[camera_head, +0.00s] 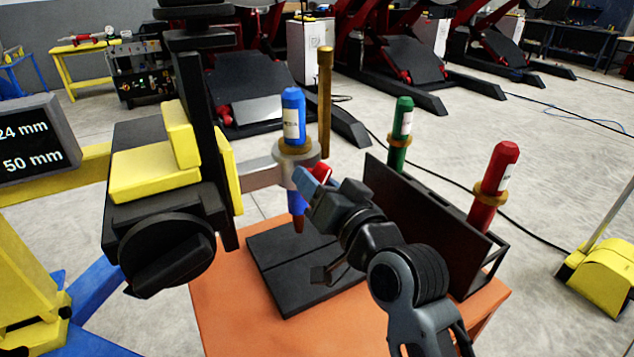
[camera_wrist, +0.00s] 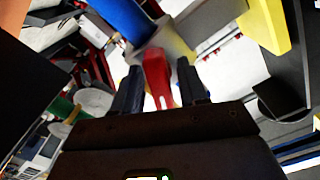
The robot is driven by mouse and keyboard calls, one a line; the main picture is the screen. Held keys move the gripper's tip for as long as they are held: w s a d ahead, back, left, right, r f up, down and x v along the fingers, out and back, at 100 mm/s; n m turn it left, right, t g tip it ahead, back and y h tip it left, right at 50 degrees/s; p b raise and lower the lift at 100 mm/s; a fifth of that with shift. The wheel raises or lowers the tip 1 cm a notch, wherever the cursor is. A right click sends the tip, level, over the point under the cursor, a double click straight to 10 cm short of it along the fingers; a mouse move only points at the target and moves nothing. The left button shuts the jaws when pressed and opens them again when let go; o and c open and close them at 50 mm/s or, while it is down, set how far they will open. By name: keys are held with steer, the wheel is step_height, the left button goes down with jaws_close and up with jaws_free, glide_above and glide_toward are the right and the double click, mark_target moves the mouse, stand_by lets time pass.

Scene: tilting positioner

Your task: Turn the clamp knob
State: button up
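The clamp knob (camera_wrist: 157,75) is a red lever-like piece, seen between my two fingers in the wrist view. In the head view its red top (camera_head: 321,172) shows just past my fingertips, beside the grey clamp arm (camera_head: 262,174). That arm carries an upright blue tool (camera_head: 293,118) through a brass collar. My gripper (camera_head: 318,186) reaches in from the right. In the wrist view my gripper (camera_wrist: 160,75) has one finger on each side of the red knob, with a narrow gap showing, so it looks open around it. Contact cannot be made out.
A black plate (camera_head: 285,275) lies on the orange table (camera_head: 225,315) below. A dark rack with a green tool (camera_head: 400,122) and a red tool (camera_head: 495,180) stands at right. A black column with yellow blocks (camera_head: 155,180) and a large black knob (camera_head: 165,255) is at left.

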steer(key=shift+o, duration=0.2)
steer(key=b+v, duration=0.1)
steer(key=v, duration=0.6)
steer(key=shift+s+d+b, duration=0.25)
steer(key=shift+s+b, duration=0.1)
steer(key=shift+b, duration=0.05)
steer(key=s+d+f+m+h, duration=0.1)
steer(key=s+d+f+h, duration=0.2)
steer(key=s+d+f, duration=0.5)
steer(key=s+d+f+m+h, duration=0.1)
steer(key=s+d+f+h, duration=0.4)
steer(key=s, duration=0.6)
steer(key=s+d+r+h, duration=0.1)
steer(key=s+d, duration=0.3)
steer(key=s, duration=0.6)
steer(key=s+d+n+h, duration=0.1)
steer(key=s+d, duration=0.3)
steer(key=s, duration=0.7)
steer(key=shift+r, duration=0.4)
